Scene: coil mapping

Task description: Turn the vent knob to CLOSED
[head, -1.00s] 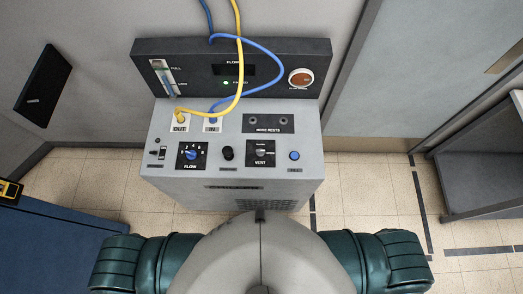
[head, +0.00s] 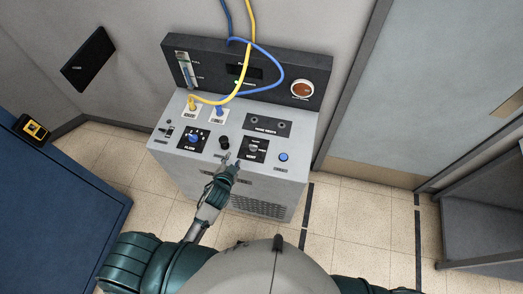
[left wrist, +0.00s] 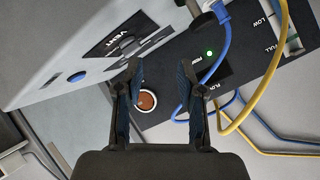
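The vent knob (head: 253,147) is a small dark dial on a black plate marked VENT, on the sloped top of the grey machine (head: 300,148). It also shows in the left wrist view (left wrist: 127,44), left of the fingers; its setting is too small to read. My left gripper (head: 232,162) is over the machine's front edge, just left of and nearer than the vent knob. In the left wrist view its two fingers (left wrist: 160,68) are apart with nothing between them, and they do not touch the knob. My right gripper is not in view.
A blue flow knob (head: 194,138) and a black knob (head: 224,142) are left of the vent knob; a blue button (head: 283,157) is to its right. Yellow (head: 247,75) and blue hoses (head: 281,72) loop from the panel behind. A blue cabinet (head: 55,205) stands left.

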